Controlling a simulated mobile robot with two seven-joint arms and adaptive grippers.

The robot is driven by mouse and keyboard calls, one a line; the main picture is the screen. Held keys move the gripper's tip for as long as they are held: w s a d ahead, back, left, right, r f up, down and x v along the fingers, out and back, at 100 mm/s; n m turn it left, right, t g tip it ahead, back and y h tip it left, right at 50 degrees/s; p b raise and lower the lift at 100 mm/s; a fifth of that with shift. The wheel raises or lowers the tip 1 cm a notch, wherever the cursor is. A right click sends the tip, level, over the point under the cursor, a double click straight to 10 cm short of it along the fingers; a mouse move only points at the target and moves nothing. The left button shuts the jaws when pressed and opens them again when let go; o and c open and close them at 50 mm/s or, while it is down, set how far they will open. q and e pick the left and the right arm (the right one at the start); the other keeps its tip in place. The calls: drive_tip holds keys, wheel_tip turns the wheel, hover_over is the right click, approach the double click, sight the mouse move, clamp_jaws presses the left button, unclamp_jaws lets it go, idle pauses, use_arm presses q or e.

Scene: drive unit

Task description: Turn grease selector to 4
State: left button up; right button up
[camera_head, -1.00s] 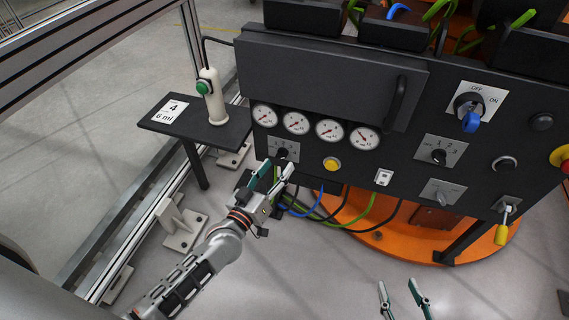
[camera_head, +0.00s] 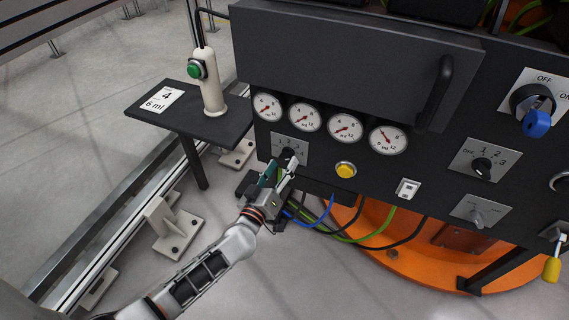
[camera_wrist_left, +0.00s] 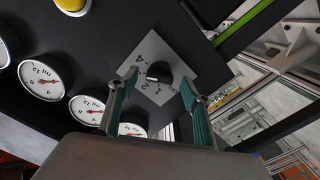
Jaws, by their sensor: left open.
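The grease selector is a black knob (camera_head: 288,156) on a light plate (camera_head: 304,143) with numbers, below the gauges at the panel's lower left. My left gripper (camera_head: 280,172) is at the knob, partly covering the plate. In the left wrist view, the knob (camera_wrist_left: 159,72) sits between and just beyond the fingertips of my open left gripper (camera_wrist_left: 160,86). The plate (camera_wrist_left: 150,48) there shows numbers including 1, 2 and 4. I cannot tell which number the knob points to, or whether a finger touches it. My right gripper is out of view.
A card (camera_head: 162,100) reading "4" and "6 ml" lies on a dark side shelf (camera_head: 205,126) by a handle with a green button (camera_head: 195,69). Several gauges (camera_head: 346,127) sit above the selector. A yellow button (camera_head: 345,170) is to its right. Cables hang below.

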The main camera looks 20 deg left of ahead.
use_arm(q)
drive_tip(key=shift+w, duration=0.8)
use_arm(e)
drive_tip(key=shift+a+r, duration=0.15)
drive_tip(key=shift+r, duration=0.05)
use_arm(q)
drive_tip(key=c, duration=1.1)
drive_tip(key=shift+r+m, duration=0.25)
drive_tip(key=shift+m, duration=0.05)
drive_tip(key=shift+c, duration=0.2)
drive_tip(key=shift+w+r+m+p, duration=0.1)
drive_tip(key=shift+r+m+p, duration=0.05)
drive_tip(key=shift+m+p, duration=0.7)
drive_tip(key=shift+m, duration=0.05)
drive_tip(key=shift+f+m+p, duration=0.25)
drive_tip(key=shift+m+p, duration=0.2)
drive_tip(key=shift+m, duration=0.55)
drive_tip(key=shift+f, duration=0.25)
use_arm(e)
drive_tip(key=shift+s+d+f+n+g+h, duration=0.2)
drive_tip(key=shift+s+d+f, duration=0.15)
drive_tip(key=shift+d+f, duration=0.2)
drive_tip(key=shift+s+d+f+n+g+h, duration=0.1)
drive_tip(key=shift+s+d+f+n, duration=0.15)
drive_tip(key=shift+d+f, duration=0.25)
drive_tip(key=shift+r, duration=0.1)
